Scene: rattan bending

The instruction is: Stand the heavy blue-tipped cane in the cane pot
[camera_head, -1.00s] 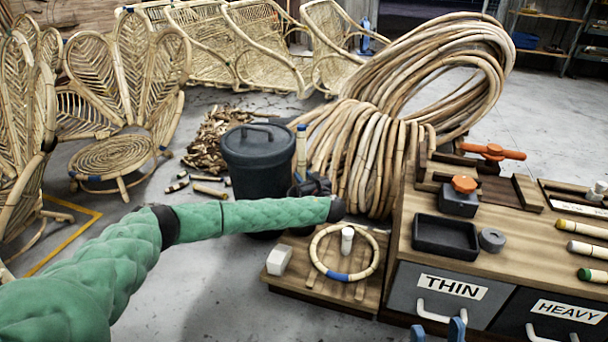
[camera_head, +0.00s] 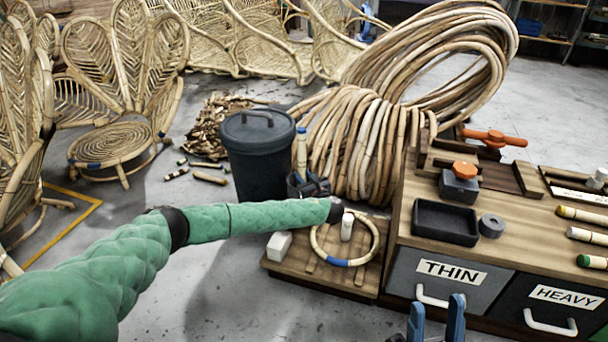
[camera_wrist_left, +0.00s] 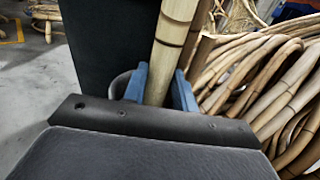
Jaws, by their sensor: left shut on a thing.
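The blue-tipped cane (camera_head: 302,150) stands roughly upright between the lidded dark bin and the big rattan coil. My left gripper (camera_head: 311,187) is shut on it low down; dark parts hide the cane's foot. In the left wrist view the pale, dark-ringed cane (camera_wrist_left: 174,40) rises between the blue fingers of my left gripper (camera_wrist_left: 160,85). A small dark curved rim (camera_wrist_left: 119,85) shows beside the fingers; I cannot tell if it is the cane pot. My right gripper (camera_head: 437,318) is at the bottom edge with its blue fingers apart and empty.
The lidded bin (camera_head: 258,160) stands just left of the cane, and the rattan coil (camera_head: 365,145) just right. A low wooden stand (camera_head: 290,285) holds a rattan ring (camera_head: 372,240) and a white block (camera_head: 279,244). The workbench (camera_head: 405,205) is at right.

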